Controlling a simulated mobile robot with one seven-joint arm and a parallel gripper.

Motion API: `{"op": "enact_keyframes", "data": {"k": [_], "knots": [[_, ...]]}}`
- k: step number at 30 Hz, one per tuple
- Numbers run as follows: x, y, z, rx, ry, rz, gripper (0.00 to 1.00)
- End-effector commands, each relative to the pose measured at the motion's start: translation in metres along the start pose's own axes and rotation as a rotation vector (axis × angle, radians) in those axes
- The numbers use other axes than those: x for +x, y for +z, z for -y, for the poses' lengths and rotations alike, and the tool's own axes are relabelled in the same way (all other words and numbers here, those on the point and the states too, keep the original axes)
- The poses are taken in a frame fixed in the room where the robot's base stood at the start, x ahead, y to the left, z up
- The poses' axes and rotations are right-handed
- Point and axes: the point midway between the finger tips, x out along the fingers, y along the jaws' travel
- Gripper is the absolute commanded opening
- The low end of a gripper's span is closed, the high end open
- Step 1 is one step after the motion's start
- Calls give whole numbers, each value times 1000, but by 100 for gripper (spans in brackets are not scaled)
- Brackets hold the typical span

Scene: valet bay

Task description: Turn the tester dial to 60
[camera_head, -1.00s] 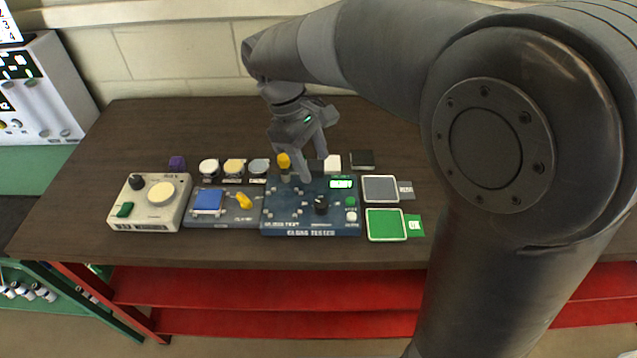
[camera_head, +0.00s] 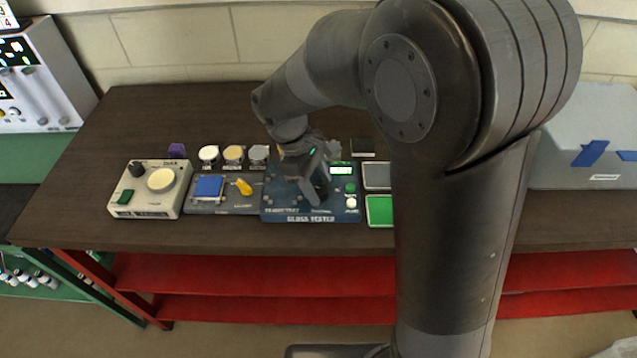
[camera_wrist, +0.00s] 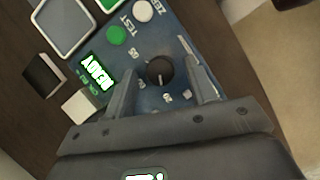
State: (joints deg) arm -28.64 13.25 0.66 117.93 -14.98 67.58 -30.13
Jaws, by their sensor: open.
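The gloss tester (camera_head: 290,212) is a blue box with a lit display on the bench. Its black dial (camera_wrist: 159,71) shows in the wrist view with small scale numbers around it, too small to read surely. My gripper (camera_wrist: 160,75) is open, with one finger on each side of the dial. I cannot tell whether the fingers touch it. In the head view my gripper (camera_head: 312,192) is over the tester and hides the dial. The tester's display (camera_wrist: 97,73) is lit green; a green button (camera_wrist: 116,35) and a white button (camera_wrist: 143,10) sit beside it.
Left of the tester are a panel with a blue pad (camera_head: 209,187) and yellow lever (camera_head: 244,187), and a beige device (camera_head: 150,203). Several small round pots (camera_head: 233,154) stand behind. A green-faced square (camera_head: 379,209) lies right. The bench's left back is clear.

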Motion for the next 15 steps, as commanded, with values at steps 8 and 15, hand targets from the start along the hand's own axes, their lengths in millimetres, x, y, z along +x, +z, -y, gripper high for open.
{"op": "enact_keyframes", "data": {"k": [8, 15], "knots": [[5, 0, 0, 0, 0, 0, 52], [4, 0, 0, 0, 0, 0, 38]]}}
